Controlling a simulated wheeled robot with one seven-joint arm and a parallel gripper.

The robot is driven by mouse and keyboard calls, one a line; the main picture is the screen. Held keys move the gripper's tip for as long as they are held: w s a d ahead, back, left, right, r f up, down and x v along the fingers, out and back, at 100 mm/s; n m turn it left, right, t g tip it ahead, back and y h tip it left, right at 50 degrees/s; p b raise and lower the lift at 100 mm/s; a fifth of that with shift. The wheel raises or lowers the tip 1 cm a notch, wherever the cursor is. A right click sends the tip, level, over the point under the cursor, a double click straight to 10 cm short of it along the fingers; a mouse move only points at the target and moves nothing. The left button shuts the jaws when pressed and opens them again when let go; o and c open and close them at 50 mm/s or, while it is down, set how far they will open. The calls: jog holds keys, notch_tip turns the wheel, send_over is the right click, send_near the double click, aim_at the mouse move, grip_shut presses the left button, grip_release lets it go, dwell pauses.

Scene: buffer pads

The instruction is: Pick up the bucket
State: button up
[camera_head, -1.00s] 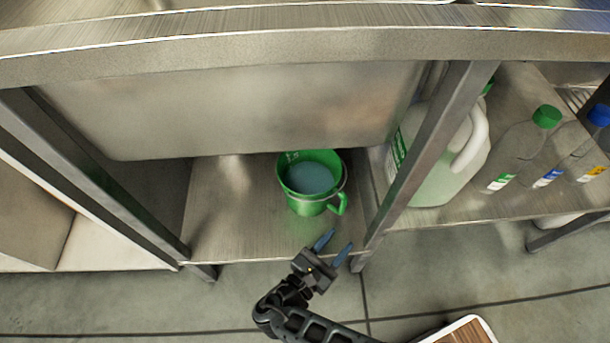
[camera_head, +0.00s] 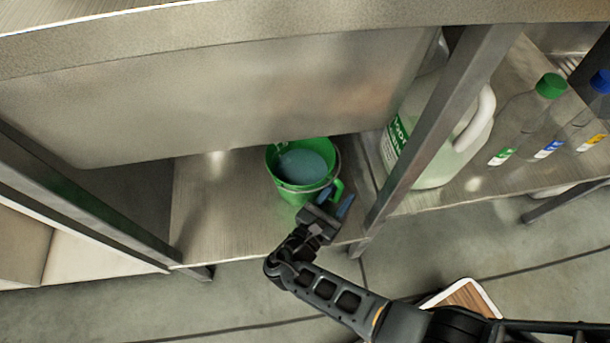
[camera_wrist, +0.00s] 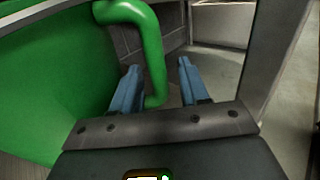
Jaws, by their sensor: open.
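The green bucket (camera_head: 289,193) stands upright on the low metal shelf under the sink, with bluish liquid inside. Its green handle (camera_head: 338,189) is on its right side. My gripper (camera_head: 336,201) is open at the handle, with its blue fingers pointing towards it. In the wrist view the bucket wall (camera_wrist: 50,85) fills the left, and the handle (camera_wrist: 152,50) comes down near the left finger. My gripper (camera_wrist: 160,88) has a clear gap between its fingers. The handle's lower end is partly hidden behind the left finger; I cannot tell whether they touch.
A metal shelf post (camera_head: 432,125) rises just right of my gripper. Beyond it stand a large white-handled jug (camera_head: 440,150) and several capped bottles (camera_head: 520,125). The sink basin (camera_head: 230,100) hangs above the bucket. The shelf (camera_head: 215,225) is bare left of it.

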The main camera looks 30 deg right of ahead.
jog(key=shift+c, duration=0.2)
grip_shut()
dwell(1.2)
